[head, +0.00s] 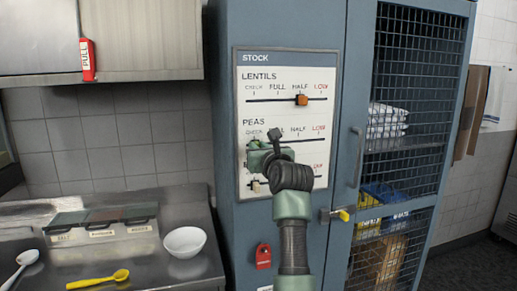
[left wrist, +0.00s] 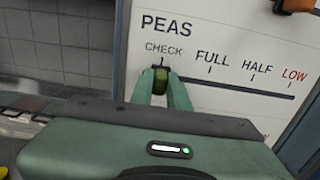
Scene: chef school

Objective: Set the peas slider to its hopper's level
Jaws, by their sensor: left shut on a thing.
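The stock board (head: 300,60) is on the front of a blue cabinet, with CHECK, FULL, HALF and LOW marks on its slider rows. In the left wrist view, the green peas slider knob (left wrist: 160,83) sits at the CHECK mark, left end of its track (left wrist: 230,88). My left gripper (left wrist: 160,92) is shut on the knob, one finger on each side. In the head view my left gripper (head: 262,150) and wrist cover the knob and part of the peas row. The peas hopper's level cannot be made out. My right gripper is not in view.
The orange lentils knob (head: 301,100) is at HALF. A pale knob (head: 256,186) on a lower row is partly visible. A steel counter at left holds a white bowl (head: 185,242), a yellow spoon (head: 98,280) and lidded bins (head: 100,225). A mesh cabinet door (head: 420,90) is at right.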

